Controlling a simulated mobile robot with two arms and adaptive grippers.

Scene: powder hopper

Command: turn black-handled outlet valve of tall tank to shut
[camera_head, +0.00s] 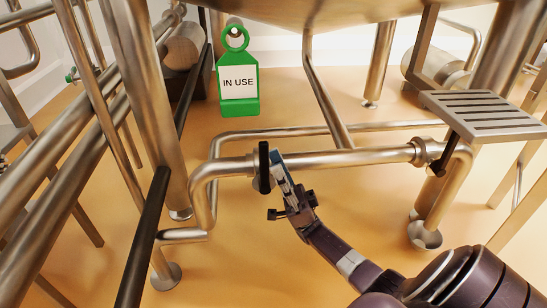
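The black valve handle (263,167) stands upright, seen nearly edge-on, across the left part of a horizontal steel pipe (350,158) below the tall tank (290,12). Only the tank's underside shows at the top. My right gripper (281,172) reaches in from the lower right, with its fingertips just right of the handle. From this angle I cannot tell whether it touches the handle or how far its fingers are apart. The valve body is partly hidden behind the handle and gripper. My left gripper is not in view.
A green tag reading "IN USE" (238,82) hangs above and left of the handle. A bent pipe (203,190) and steel leg (150,100) stand left. A slotted metal step (487,114) is at right. Tan floor (330,275) is open below the pipe.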

